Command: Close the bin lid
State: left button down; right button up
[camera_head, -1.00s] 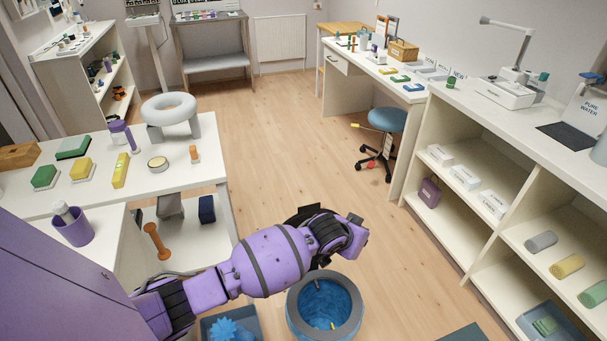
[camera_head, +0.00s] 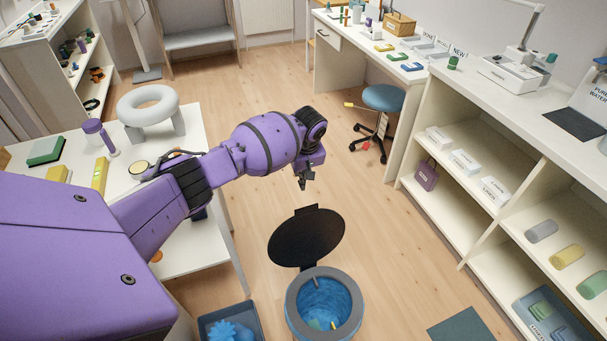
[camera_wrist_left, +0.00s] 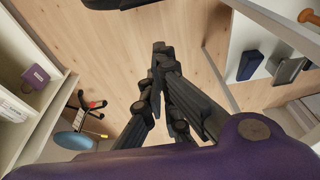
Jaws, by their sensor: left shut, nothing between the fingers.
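The bin (camera_head: 324,305) stands on the floor at the bottom middle of the head view, with a grey rim and a blue inside that holds a few small items. Its black round lid (camera_head: 306,238) is open, raised on the far side of the rim. My left gripper (camera_head: 303,184) is above and beyond the lid, apart from it, pointing down. In the left wrist view its dark fingers (camera_wrist_left: 158,62) are together and empty. A dark edge at the top of that view may be the lid (camera_wrist_left: 112,3). My right gripper is not in view.
A white table (camera_head: 190,245) with a grey ring stand (camera_head: 148,103) is at the left. White shelves (camera_head: 450,190) line the right. A blue stool (camera_head: 383,98) stands farther back. A blue crate (camera_head: 230,325) is left of the bin. The floor between is clear.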

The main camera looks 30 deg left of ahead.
pick_arm(q)
notch_tip(320, 180, down, 6)
jog(key=s+d, duration=0.1)
jog(key=shift+s+d+r, duration=0.25)
jog(key=shift+s+d, duration=0.05)
jog(key=shift+d, duration=0.1)
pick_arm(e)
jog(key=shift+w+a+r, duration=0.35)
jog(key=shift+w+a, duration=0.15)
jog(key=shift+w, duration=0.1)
pick_arm(q)
jog(key=shift+d, duration=0.1)
